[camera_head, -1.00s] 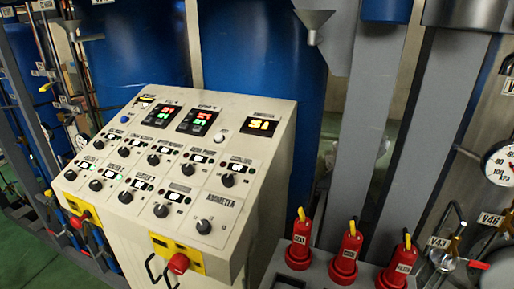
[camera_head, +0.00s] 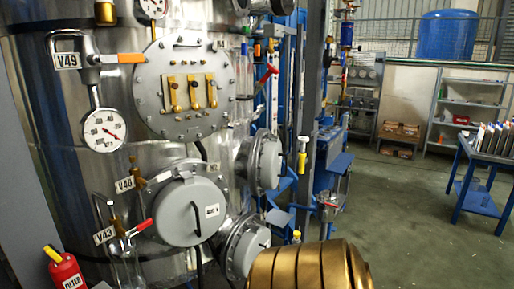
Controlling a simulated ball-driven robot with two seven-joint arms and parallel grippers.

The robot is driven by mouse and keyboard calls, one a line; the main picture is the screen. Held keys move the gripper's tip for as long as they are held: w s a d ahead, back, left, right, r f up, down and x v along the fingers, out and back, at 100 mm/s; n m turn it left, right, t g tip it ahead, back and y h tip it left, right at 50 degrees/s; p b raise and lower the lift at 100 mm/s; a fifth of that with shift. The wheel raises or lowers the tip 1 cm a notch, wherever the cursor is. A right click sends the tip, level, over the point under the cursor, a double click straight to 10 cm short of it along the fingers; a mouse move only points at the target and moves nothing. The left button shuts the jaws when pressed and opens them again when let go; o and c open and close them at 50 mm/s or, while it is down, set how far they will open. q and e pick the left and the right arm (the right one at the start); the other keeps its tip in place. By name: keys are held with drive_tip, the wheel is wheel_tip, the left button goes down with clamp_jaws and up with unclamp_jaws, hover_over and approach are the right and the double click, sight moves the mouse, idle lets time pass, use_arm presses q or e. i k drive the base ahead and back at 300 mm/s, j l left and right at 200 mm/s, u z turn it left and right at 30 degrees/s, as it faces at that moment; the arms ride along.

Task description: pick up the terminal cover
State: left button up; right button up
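No part is clearly marked as the terminal cover in the head view. A round grey cover (camera_head: 188,213) with a black handle and a small label sits on the front of the steel vessel (camera_head: 62,150); the label is too small to read. Above it is a round bolted plate (camera_head: 155,91) with three brass bars, which shows no cover over them. I cannot tell whether the grey cover is the terminal cover. Neither of my grippers is in view.
Valves and a pressure gauge (camera_head: 104,130) crowd the vessel's left side. Two more round flanged ports (camera_head: 268,161) (camera_head: 247,252) lie right of the cover. A red cylinder (camera_head: 67,272) stands at lower left. A blue table (camera_head: 480,180) stands at right, with open floor (camera_head: 410,225) before it.

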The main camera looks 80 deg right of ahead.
sight(277, 163)
drive_tip(key=z, duration=3)
drive_tip(key=i+u, duration=0.1)
drive_tip(key=u, duration=0.25)
drive_tip(key=i+l+u, duration=0.1)
drive_tip(key=u, duration=0.2)
drive_tip(key=i+l+u, duration=0.15)
drive_tip(key=l, duration=0.2)
drive_tip(key=i+l+u, duration=0.1)
drive_tip(key=i+l, duration=0.2)
drive_tip(key=i+l+u, duration=0.15)
drive_tip(key=l, duration=0.25)
drive_tip(key=i+l+u, duration=0.15)
drive_tip(key=l, duration=0.25)
